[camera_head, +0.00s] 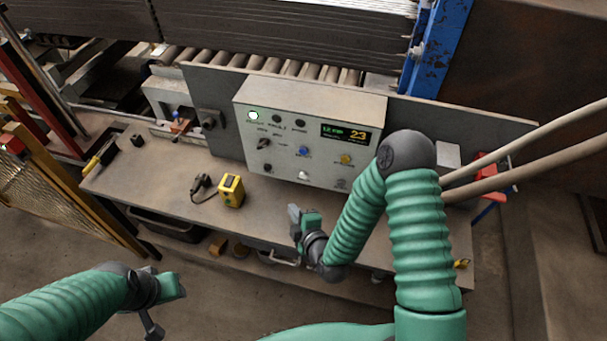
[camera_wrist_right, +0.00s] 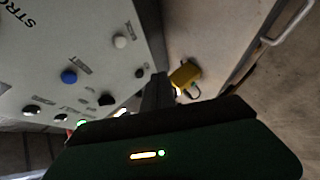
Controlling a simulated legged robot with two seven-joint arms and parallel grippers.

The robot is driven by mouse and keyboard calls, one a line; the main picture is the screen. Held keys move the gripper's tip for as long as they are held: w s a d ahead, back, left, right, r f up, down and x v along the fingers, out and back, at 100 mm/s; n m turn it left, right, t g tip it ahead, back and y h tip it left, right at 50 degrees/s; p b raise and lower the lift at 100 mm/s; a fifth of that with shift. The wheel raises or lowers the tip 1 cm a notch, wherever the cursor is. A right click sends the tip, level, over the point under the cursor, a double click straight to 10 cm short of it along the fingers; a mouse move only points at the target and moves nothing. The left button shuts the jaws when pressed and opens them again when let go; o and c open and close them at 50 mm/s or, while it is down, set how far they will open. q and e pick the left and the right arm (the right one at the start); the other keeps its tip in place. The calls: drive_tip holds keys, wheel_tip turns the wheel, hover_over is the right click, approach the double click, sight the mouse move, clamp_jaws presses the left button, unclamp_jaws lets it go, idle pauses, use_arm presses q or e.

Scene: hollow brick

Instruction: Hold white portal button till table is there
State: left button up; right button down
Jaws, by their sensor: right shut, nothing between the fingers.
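The grey control box (camera_head: 307,125) stands on the workbench (camera_head: 150,180). A white button (camera_head: 303,175) sits low on its front panel; it also shows in the right wrist view (camera_wrist_right: 120,41). My right gripper (camera_head: 294,214) is shut and empty, below and in front of the box, apart from the white button. Its dark fingers (camera_wrist_right: 157,88) show in the wrist view. My left gripper (camera_head: 160,308) is at the lower left, away from the box, and its opening is unclear. I cannot tell which thing is the task's table.
The panel also has a blue button (camera_head: 303,151), a yellow button (camera_head: 346,159), black knobs, a lit lamp (camera_head: 253,116) and a display (camera_head: 346,133). A yellow device (camera_head: 231,190) with a cable lies on the bench. Rollers (camera_head: 300,70) and stacked dark sheets (camera_head: 290,30) are behind.

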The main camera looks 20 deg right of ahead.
sight(304, 176)
drive_tip(key=shift+w, duration=0.2)
drive_tip(key=w+d, duration=0.4)
drive_tip(key=w, duration=0.3)
drive_tip(key=shift+d, duration=0.4)
drive_tip(key=shift+w+d, duration=0.1)
drive_tip(key=shift+w, duration=0.05)
idle(1.7)
drive_tip(key=shift+w+d, duration=0.1)
drive_tip(key=shift+w, duration=0.1)
drive_tip(key=shift+w+d+r+b, duration=0.1)
drive_tip(key=shift+w+d+b, duration=0.2)
drive_tip(key=shift+w+b, duration=0.15)
idle(2.7)
drive_tip(key=shift+s, duration=0.1)
idle(0.6)
drive_tip(key=shift+s+a, duration=0.5)
drive_tip(key=shift+s, duration=0.2)
